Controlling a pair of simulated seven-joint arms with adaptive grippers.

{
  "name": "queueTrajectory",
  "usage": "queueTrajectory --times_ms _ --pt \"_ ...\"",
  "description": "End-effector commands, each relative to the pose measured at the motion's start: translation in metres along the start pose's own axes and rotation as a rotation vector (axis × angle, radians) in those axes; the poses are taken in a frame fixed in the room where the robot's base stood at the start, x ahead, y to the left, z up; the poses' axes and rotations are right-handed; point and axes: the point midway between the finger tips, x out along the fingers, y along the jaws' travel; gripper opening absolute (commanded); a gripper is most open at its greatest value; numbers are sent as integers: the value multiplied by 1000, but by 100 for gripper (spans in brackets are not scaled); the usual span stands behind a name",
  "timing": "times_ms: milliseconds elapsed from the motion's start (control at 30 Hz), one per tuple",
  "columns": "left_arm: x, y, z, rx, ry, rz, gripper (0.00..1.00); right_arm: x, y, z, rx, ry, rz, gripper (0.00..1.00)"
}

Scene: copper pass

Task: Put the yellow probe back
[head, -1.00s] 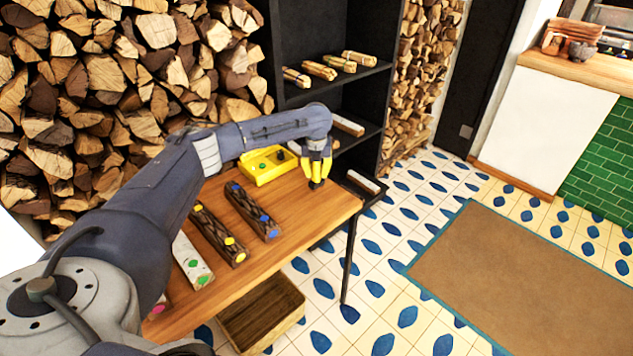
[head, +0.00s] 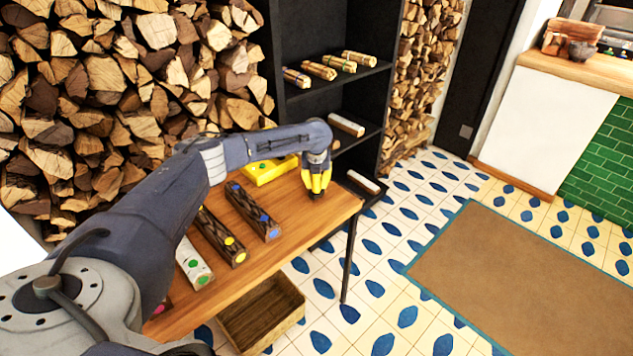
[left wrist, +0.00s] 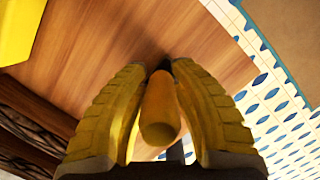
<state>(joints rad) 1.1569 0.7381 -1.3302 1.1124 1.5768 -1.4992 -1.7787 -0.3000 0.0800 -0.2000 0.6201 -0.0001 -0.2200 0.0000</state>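My left gripper (head: 318,192) is over the right end of the wooden table, fingers pointing down. In the left wrist view its yellow fingers (left wrist: 162,75) are closed around the yellow probe (left wrist: 159,112), a rounded orange-yellow cylinder. The probe's far end is hidden between the fingertips. In the head view I cannot make the probe out from the yellow fingers. A yellow tray (head: 262,176) with a green dot stands behind and left of the gripper, partly hidden by my arm. Its edge shows in the left wrist view (left wrist: 16,30). My right gripper is not in view.
Logs with blue (head: 254,212), yellow (head: 220,236) and green dots (head: 196,262) lie on the table (head: 290,225) left of the gripper. A wooden crate (head: 262,315) is below the front edge. A black shelf (head: 345,95) holding small logs stands behind.

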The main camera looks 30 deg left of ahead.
Motion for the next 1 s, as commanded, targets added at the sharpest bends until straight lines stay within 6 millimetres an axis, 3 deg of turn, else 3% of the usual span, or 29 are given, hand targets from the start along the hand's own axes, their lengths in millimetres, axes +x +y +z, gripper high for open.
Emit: queueTrajectory --times_ms 200,567,1000 --pt "0 0 0 0 0 0 48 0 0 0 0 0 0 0" --pt "-8 0 1 2 0 -1 48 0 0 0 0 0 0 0" --pt "-80 0 1 2 -2 -2 48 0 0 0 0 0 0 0"
